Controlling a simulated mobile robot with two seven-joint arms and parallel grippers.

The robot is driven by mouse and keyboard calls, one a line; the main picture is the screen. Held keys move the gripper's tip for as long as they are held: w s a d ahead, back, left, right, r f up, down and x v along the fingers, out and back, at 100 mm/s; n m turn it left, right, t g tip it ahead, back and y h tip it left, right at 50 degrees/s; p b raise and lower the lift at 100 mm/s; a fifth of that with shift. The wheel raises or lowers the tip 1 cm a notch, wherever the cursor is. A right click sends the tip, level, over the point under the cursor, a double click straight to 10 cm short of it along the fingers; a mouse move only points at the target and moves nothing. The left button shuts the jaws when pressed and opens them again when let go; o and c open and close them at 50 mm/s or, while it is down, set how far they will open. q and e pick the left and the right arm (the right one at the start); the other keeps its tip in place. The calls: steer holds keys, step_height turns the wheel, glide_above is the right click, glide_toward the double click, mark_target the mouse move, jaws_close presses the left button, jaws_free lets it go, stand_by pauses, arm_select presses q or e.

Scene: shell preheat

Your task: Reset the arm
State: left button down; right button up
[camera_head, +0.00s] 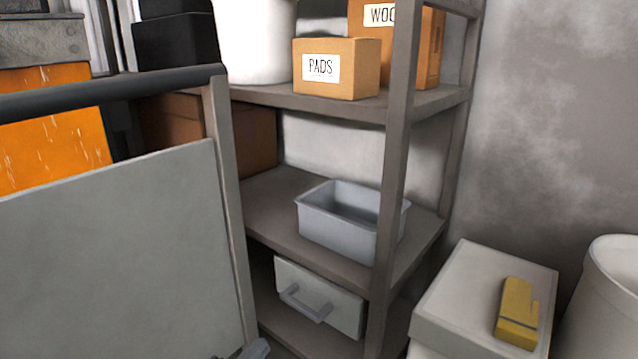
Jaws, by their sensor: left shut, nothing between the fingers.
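Only the tip of my left gripper (248,350) shows, at the bottom edge left of centre. It is shut and empty, in front of the lower part of the shelf rack. The rest of my left arm is below the picture. My right gripper is not in view.
A grey rack (398,150) holds a box marked PADS (337,84), a white bucket (255,40), an open grey bin (345,238) and a handled box (340,303). A grey panel (110,250) fills the left. A yellow object (518,315) lies on a pale box (470,290) at right, beside a white bin (610,300).

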arm_select(q)
steer(key=s+a+f+n+g+y, duration=0.2)
steer(key=s+n, duration=0.6)
steer(key=s, duration=0.1)
steer(key=s+a+f+n+g+y, duration=0.1)
steer(key=s+f+n+g+y, duration=0.1)
steer(key=s+n, duration=0.7)
steer(key=s+a+r+y+p, duration=0.1)
steer(key=a+r+p, duration=0.1)
steer(key=r+p, duration=0.5)
steer(key=s+a+r+g+y+p, duration=0.1)
steer(key=r+p, duration=0.6)
steer(key=p, duration=1)
steer(key=shift+s+a+r+m, duration=0.3)
steer(key=shift+s+a, duration=0.3)
steer(key=shift+a, duration=0.55)
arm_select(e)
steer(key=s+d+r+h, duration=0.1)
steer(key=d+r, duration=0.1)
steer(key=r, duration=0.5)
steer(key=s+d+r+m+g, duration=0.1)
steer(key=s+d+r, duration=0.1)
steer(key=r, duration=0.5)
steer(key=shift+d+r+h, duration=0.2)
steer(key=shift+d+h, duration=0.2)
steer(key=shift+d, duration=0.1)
arm_select(q)
steer(key=shift+f, duration=0.1)
